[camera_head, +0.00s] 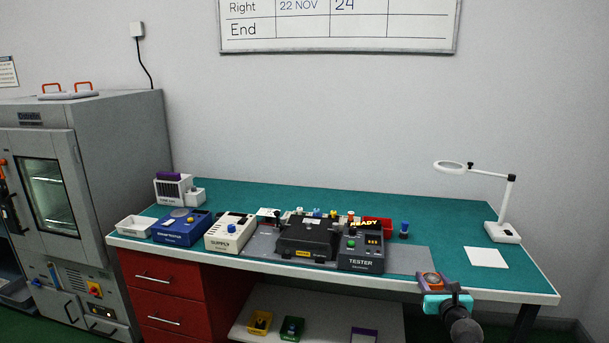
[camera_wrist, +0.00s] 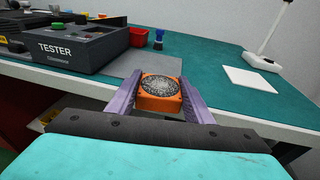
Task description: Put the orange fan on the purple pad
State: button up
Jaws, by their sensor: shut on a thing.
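The orange fan (camera_wrist: 159,95) is a square orange block with a round speckled grey face, held between the two purple fingers of my gripper (camera_wrist: 160,98). In the head view the fan (camera_head: 431,279) shows in my gripper (camera_head: 433,284), in front of the bench's front edge at the right. My gripper is shut on the fan. No plain purple pad is clear in either view. A purple-edged item (camera_head: 364,332) on the low shelf is cut off by the frame. A small purple block (camera_head: 169,175) is on top of the white unit at the bench's back left; I cannot tell if either is the pad.
The green bench (camera_head: 330,192) carries a tester (camera_head: 361,254), a supply (camera_head: 230,232), a blue unit (camera_head: 181,228), and a red bin (camera_head: 377,224). A magnifier lamp (camera_head: 502,230) and white sheet (camera_head: 486,258) are at right. Yellow and green bins (camera_head: 292,327) stand on the shelf below.

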jog(key=s+a+n+g+y, duration=0.2)
jog(key=s+a+n+y, duration=0.1)
jog(key=a, duration=0.4)
jog(key=s+a+n+g+y, duration=0.2)
jog(key=a+n+y, duration=0.3)
jog(key=a, duration=0.3)
jog(key=s+a+n+g+y, duration=0.3)
jog(key=a+y, duration=0.3)
jog(key=a, duration=0.2)
jog(key=shift+s+n, duration=0.4)
jog(key=shift+s, duration=0.35)
jog(key=shift+f, duration=0.1)
